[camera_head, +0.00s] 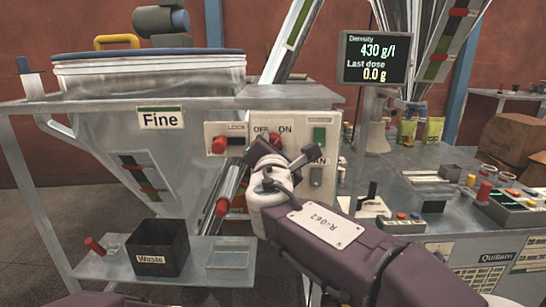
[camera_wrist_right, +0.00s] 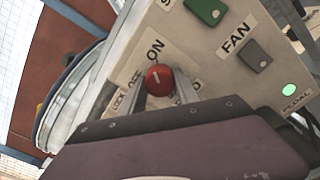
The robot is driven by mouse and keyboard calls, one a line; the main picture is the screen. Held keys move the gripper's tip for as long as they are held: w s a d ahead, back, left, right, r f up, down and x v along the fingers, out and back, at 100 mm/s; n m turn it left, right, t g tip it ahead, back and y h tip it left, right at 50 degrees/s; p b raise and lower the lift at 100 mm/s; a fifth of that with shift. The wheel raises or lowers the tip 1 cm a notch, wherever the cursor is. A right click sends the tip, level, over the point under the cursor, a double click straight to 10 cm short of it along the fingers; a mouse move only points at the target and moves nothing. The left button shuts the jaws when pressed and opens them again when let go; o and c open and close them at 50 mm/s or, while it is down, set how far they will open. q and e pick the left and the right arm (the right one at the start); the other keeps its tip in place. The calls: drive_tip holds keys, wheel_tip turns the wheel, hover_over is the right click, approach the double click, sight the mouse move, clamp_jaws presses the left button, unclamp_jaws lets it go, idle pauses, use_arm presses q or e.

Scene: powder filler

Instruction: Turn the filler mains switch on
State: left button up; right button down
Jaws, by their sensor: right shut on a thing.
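The mains switch is a red knob (camera_head: 275,139) on the light control panel (camera_head: 325,128) of the filler, with OFF and ON labels above it. In the right wrist view, the knob (camera_wrist_right: 159,79) sits between the fingertips of my right gripper (camera_wrist_right: 160,88), which is shut on it. A short white mark on the knob runs nearly upright in that picture, roughly in line with the ON label (camera_wrist_right: 155,49). In the head view, my right gripper (camera_head: 268,158) covers part of the panel below the knob. My left gripper is out of view.
Beside the switch are a red knob marked LOCK (camera_head: 219,144) and a green button (camera_head: 319,135). A grey FAN button (camera_wrist_right: 257,55) and a lit green lamp (camera_wrist_right: 291,90) share the panel. A black Waste bin (camera_head: 157,248) stands on the lower shelf. The display (camera_head: 374,58) reads 0.0 g last dose.

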drive_tip(key=shift+f+m+b, duration=0.1)
drive_tip(key=shift+m+b, duration=0.55)
drive_tip(key=shift+m, duration=0.35)
drive_tip(key=c, duration=0.9)
unclamp_jaws()
drive_tip(key=s, duration=0.9)
drive_tip(key=shift+p, duration=0.35)
